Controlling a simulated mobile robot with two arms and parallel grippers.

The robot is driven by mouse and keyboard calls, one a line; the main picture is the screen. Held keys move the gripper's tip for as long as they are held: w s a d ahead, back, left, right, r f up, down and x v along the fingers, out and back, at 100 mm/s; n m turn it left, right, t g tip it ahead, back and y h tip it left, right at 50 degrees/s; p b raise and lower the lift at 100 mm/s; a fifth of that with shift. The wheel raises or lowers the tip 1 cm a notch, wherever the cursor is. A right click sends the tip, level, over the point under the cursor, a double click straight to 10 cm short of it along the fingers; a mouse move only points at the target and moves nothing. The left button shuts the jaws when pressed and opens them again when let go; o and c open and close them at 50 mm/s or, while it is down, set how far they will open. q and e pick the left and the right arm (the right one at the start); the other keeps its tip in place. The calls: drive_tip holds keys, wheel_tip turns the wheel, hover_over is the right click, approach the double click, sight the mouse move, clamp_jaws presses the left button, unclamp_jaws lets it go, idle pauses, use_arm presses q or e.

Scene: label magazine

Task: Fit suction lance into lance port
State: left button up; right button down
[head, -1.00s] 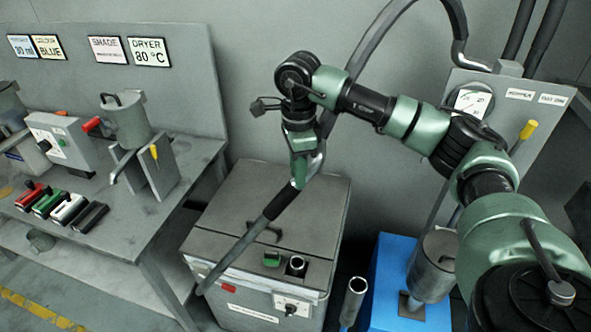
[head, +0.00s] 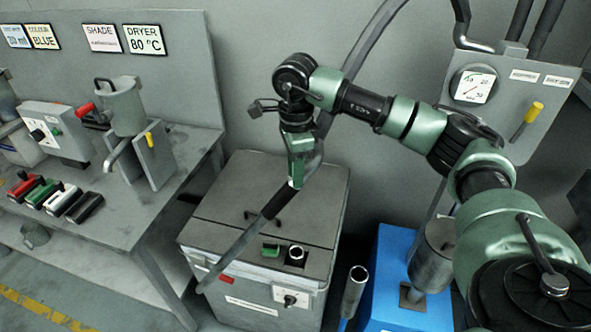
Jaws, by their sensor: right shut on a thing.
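My right gripper (head: 297,174) hangs above the grey cabinet, shut on the suction lance. The lance (head: 240,242) is a grey tube with a black sleeve, tilted, its free end low at the left in front of the cabinet. A grey hose (head: 357,60) rises from the gripper region to the top of the view. The lance port looks to be the ringed round opening (head: 296,252) on the front of the cabinet top. The lance end is left of this opening and apart from it. My left gripper is not in view.
A green block (head: 270,250) sits beside the opening on the cabinet (head: 224,215). An upright open tube (head: 354,290) and a blue unit (head: 397,256) with a grey canister stand at right. A workbench (head: 150,200) with a metal pot (head: 126,108) and coloured-handled items is at left.

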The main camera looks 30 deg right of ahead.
sight(295, 192)
drive_tip(key=shift+f+b, duration=0.6)
drive_tip(key=shift+f, duration=0.3)
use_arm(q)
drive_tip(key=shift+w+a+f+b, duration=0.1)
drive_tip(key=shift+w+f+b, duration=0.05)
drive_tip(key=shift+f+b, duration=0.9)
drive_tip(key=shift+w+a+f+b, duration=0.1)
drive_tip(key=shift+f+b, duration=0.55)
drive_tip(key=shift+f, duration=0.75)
use_arm(e)
drive_tip(key=shift+f, duration=2.4)
